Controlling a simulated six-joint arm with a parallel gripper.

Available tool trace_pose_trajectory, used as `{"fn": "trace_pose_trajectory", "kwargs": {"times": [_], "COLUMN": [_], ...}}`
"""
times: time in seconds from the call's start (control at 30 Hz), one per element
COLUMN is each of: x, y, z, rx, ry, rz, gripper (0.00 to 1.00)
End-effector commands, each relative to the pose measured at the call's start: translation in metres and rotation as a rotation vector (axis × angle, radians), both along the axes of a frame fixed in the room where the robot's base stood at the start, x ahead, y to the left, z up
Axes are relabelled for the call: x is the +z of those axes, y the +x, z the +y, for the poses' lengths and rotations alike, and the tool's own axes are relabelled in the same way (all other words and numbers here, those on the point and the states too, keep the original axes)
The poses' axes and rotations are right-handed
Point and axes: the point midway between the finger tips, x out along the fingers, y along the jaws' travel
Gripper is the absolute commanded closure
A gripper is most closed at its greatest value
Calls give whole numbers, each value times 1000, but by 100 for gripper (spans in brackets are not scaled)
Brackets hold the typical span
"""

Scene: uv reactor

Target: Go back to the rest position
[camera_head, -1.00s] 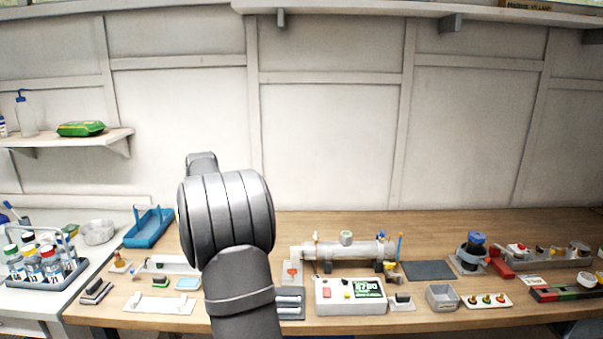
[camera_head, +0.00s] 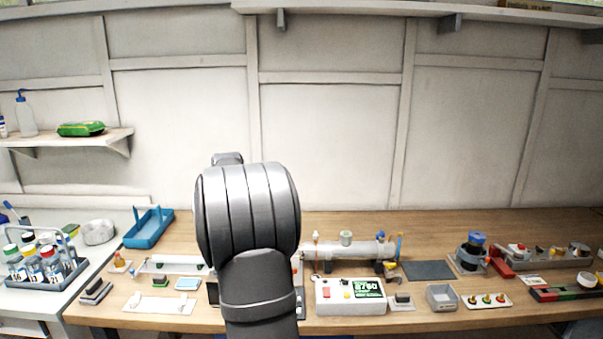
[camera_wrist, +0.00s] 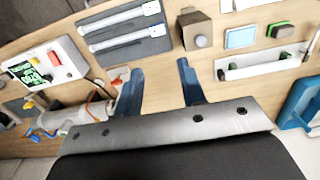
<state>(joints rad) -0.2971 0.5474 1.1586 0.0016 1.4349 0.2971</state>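My gripper (camera_wrist: 158,88) shows in the wrist view as two blue fingers held well apart, with nothing between them. It is open above the wooden bench (camera_wrist: 155,74). In the head view my arm hides the gripper and part of the bench middle. The reactor tube (camera_head: 350,250) lies on the bench right of my arm, behind the white control box (camera_head: 350,295) with a lit green display. In the wrist view a grey tray with two clear tubes (camera_wrist: 125,32) lies beyond the fingers, and the control box (camera_wrist: 45,70) is at the left.
A blue tray (camera_head: 148,228) and a bottle rack (camera_head: 45,270) stand at the left. A grey bin (camera_head: 441,297), a dark mat (camera_head: 428,270) and a blue-capped device (camera_head: 471,252) are at the right. The bench's back strip is clear right of my arm.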

Motion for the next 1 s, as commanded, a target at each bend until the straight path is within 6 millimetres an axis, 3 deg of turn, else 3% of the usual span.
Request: {"fn": "trace_pose_trajectory", "kwargs": {"times": [0.3,1.0], "x": [32,39], "y": [-5,96], "z": [-53,-95], "rx": [-3,-2], "ry": [0,-1], "rz": [0,0], "gripper": [63,63]}}
